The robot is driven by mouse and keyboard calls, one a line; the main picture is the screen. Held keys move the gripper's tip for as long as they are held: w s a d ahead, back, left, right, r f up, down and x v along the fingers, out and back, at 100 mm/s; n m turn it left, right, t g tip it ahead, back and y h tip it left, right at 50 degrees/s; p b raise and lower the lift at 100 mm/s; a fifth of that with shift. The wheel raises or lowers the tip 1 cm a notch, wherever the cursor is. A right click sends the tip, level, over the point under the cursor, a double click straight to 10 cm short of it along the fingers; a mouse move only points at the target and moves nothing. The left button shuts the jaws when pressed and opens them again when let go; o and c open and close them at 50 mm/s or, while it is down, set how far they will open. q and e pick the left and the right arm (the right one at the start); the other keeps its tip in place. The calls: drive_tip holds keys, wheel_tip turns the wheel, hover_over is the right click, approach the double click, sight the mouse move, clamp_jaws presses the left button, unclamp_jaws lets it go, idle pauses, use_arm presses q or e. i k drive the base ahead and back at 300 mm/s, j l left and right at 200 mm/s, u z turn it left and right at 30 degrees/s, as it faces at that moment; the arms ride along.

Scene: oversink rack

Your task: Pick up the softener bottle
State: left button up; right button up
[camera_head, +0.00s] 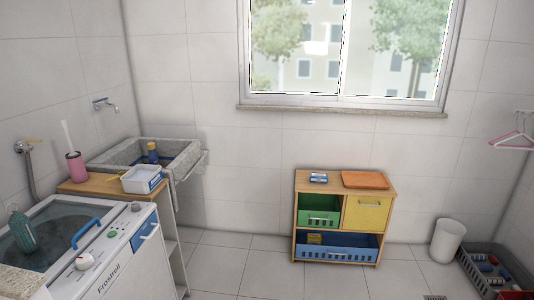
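A teal bottle (23,232) with a small handle or cap stands on the lid of the white washing machine (118,252) at the lower left. It could be the softener bottle; its label cannot be read. A dark blue bottle (153,157) with a yellowish band stands in the stone sink (189,156), partly hidden by the sink's front rim. A pink container (76,167) with a white stick rising from it stands on the wooden counter beside the sink. Neither of my grippers is in view.
A white-and-blue box (141,179) sits on the wooden counter. A low wooden cabinet (299,217) with bins stands against the back wall. A white bin (447,240) and grey crate (473,270) are at the right. The tiled floor (235,268) between is clear.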

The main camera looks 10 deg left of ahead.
sight(152, 158)
drive_tip(key=i+u, duration=0.1)
drive_tip(key=i, duration=0.55)
drive_tip(key=i+l+u, duration=0.1)
drive_tip(key=i, duration=0.55)
drive_tip(key=i+l+u, duration=0.1)
drive_tip(key=i, duration=0.5)
